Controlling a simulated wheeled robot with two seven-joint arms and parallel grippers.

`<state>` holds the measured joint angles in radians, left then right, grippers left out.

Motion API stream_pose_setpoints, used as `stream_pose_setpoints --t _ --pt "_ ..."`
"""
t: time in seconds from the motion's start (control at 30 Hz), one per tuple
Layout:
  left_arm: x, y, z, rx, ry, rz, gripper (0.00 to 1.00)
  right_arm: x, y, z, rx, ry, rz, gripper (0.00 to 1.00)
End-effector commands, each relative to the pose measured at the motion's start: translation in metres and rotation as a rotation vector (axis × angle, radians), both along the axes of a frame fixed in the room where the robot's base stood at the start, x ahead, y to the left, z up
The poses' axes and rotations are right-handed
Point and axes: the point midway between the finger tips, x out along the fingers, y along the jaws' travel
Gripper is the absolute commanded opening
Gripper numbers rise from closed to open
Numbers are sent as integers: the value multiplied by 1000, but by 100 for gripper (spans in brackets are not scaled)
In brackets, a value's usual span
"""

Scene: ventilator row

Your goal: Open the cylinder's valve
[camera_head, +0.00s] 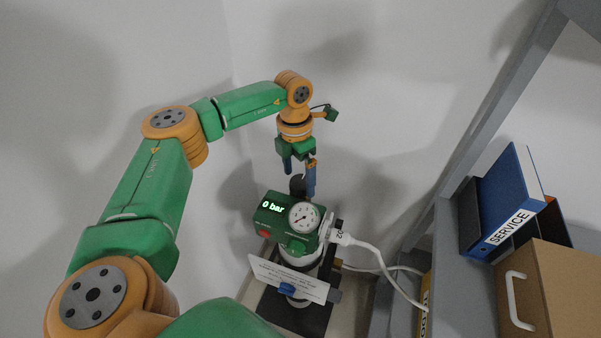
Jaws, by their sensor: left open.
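The cylinder (298,258) stands on a dark base in the corner, its white body mostly hidden below its green valve head (287,220). The head carries a lit display reading "0 bar", a round white gauge (304,217) and a red button (265,233). A dark knob (297,185) sticks up at the back of the head. My left gripper (299,185) points down at this knob, with its blue fingers open around or just over it; I cannot tell whether they touch it. My right gripper is not in view.
A white card (287,277) hangs in front of the cylinder. A white hose (375,251) runs right from a plug marked O2. At right, a grey shelf (462,283) holds a blue SERVICE binder (510,200) and a cardboard box (550,296). Walls stand close behind and left.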

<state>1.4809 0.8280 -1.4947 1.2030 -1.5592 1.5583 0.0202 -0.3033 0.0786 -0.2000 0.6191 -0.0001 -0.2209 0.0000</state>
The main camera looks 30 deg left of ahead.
Motion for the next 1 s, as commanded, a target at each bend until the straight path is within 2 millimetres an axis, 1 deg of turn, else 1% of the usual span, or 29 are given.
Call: stream_pose_setpoints --t 0.1,0.3,0.37,0.4,0.47,0.5,0.57,0.6,0.63,0.83,1.0 --pt "0 -1 -8 0 0 0 98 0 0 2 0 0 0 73" --pt "0 -1 -9 0 -1 -1 98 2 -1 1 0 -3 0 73" --pt "0 -1 -9 0 -1 -1 81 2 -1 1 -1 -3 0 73" --pt "0 -1 -9 0 -1 -1 71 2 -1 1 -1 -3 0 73" --pt "0 -1 -9 0 -1 -1 54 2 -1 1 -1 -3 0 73" --pt "0 -1 -9 -1 -1 -1 44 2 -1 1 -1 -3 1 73" --pt "0 -1 -8 -1 -1 -1 27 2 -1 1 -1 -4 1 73" --pt "0 -1 -8 -1 -1 -1 17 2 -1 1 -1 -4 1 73" --pt "0 -1 -8 -1 -1 -1 12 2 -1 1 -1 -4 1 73" --pt "0 -1 -8 -1 -1 -18 12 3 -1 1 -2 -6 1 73" --pt "0 -2 -8 -1 -2 -87 12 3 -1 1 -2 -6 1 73"
